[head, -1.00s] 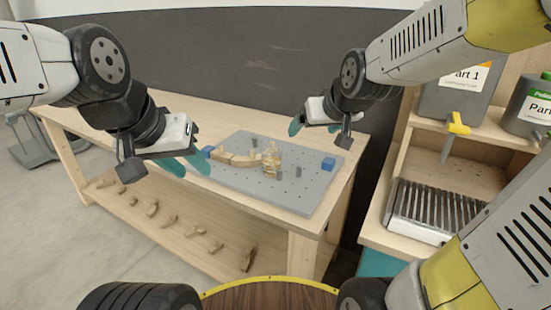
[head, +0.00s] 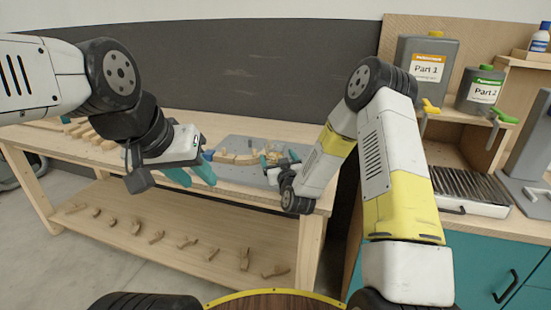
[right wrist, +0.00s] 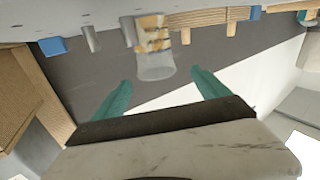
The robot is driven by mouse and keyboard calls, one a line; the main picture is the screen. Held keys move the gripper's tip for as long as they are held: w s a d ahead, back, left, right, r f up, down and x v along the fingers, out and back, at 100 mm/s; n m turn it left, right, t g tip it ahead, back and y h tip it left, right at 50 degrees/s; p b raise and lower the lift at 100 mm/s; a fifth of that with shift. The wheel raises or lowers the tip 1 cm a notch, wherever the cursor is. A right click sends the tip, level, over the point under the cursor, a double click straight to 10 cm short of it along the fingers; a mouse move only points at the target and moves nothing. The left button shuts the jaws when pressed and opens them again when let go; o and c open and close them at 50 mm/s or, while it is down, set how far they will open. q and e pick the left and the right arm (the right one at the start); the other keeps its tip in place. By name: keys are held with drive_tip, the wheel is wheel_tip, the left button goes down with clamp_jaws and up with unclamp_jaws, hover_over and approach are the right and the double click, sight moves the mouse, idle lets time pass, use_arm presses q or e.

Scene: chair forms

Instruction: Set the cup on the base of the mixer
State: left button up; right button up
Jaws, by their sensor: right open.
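The clear cup (right wrist: 156,66) stands on the grey pegboard, which appears at the top of the right wrist view, with wooden pieces seen behind it. My right gripper (right wrist: 160,85) is open and empty, with the cup just ahead between the lines of its teal fingers. In the head view my right gripper (head: 277,160) is low over the board and mostly hides the cup. My left gripper (head: 192,175) is open and empty over the bench's front edge, left of the board. The grey mixer (head: 530,145) stands at the right edge, its flat base (head: 528,194) on the teal cabinet.
The grey pegboard (head: 232,173) lies on the wooden bench with curved wooden pieces (head: 238,157) and a blue block (right wrist: 53,46). Jugs Part 1 (head: 428,72) and Part 2 (head: 481,92) stand on a shelf above a slotted tray (head: 470,190).

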sight(273, 143)
drive_tip(key=x, duration=0.7)
drive_tip(key=shift+w+d, duration=0.3)
drive_tip(key=shift+w, duration=0.15)
drive_tip(key=c, duration=1)
